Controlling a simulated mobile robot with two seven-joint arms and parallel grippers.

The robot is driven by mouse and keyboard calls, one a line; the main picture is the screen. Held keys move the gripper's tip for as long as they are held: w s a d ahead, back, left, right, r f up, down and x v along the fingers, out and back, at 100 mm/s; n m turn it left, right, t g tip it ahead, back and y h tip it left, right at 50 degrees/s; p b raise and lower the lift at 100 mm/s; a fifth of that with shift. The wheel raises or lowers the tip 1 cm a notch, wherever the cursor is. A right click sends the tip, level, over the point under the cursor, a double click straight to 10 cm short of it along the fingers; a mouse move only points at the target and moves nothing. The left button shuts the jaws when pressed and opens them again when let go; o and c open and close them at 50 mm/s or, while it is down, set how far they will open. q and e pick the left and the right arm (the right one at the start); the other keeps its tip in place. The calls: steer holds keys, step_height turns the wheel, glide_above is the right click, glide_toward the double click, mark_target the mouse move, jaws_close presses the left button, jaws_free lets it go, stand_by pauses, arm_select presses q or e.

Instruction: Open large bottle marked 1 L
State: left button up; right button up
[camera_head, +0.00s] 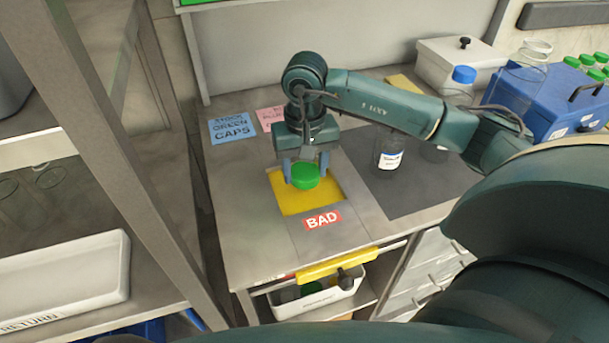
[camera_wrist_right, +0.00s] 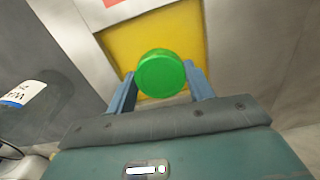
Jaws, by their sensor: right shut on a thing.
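My right gripper (camera_head: 305,172) is shut on a green cap (camera_head: 305,178), holding it over a yellow square (camera_head: 290,207) with a BAD label in front. In the right wrist view the green cap (camera_wrist_right: 161,74) sits between the two fingers, against the yellow square (camera_wrist_right: 198,40). I cannot tell how high it is above the surface. A clear bottle (camera_head: 388,152) with a white label stands on the dark mat, right of the gripper and partly behind my arm. Another bottle with a blue cap (camera_head: 463,75) stands farther back. I cannot read a 1 L mark on either. My left gripper is not in view.
A blue sign about green caps (camera_head: 233,129) lies left of the gripper. A blue box (camera_head: 550,98), a white lidded box (camera_head: 455,62) and several green-capped items are at the back right. The dark mat (camera_head: 410,198) has free room in front. A white bin (camera_head: 318,302) sits below the table's front edge.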

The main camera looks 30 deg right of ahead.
mark_target(305, 171)
steer(key=shift+f, duration=1.55)
steer(key=o, duration=1.1)
steer(key=shift+c, duration=0.2)
steer(key=shift+r, duration=0.2)
step_height(305, 171, up, 12)
steer(key=shift+b, duration=0.3)
